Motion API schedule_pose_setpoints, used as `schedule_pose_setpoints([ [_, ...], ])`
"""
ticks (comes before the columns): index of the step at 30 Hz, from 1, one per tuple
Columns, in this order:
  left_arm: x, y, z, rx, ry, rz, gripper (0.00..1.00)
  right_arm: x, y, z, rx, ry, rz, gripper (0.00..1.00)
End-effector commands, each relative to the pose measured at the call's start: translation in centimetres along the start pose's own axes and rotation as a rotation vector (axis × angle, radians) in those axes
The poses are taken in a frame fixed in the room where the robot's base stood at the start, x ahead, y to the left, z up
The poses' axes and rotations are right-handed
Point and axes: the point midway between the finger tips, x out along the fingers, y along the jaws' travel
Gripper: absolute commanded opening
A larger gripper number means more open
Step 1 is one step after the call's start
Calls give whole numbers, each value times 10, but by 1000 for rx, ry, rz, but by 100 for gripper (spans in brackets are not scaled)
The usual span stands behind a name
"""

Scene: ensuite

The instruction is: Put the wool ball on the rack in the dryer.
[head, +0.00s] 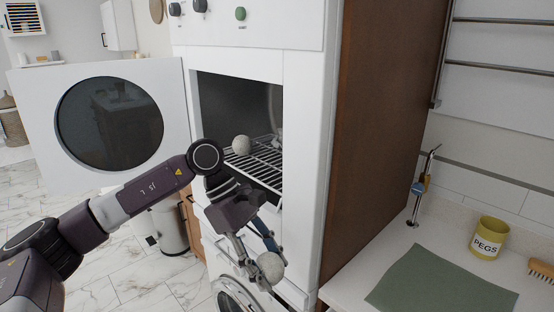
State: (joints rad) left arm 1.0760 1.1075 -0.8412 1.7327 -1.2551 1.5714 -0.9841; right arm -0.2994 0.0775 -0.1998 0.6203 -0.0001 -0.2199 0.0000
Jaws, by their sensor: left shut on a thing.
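My left gripper (266,257) is shut on a pale grey wool ball (271,267). It holds the ball low in front of the dryer, below the opening and to the right of its middle. The dryer (303,110) is white, with its round-windowed door (173,115) swung open to the left. Inside is a wire rack (262,165). My arm hides the lower left part of the opening. My right gripper is not in view.
A brown side panel (375,110) borders the dryer on the right. A round-doored machine (228,298) is below. A bin (170,232) stands left.

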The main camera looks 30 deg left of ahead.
Motion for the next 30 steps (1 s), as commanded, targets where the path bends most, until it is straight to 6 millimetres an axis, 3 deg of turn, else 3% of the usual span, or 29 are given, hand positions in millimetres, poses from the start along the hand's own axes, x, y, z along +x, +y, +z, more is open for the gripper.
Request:
schedule_pose_setpoints([
  [9, -69, 34, -22, -550, 1, 359, 23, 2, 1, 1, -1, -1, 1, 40],
  [18, -133, 53, -36, -984, -4, 640, 23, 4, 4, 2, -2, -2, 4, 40],
  [24, -161, 57, -41, -1166, -4, 751, 23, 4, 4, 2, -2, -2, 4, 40],
  [30, -170, 74, -39, -1222, -4, 778, 23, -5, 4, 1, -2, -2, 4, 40],
])
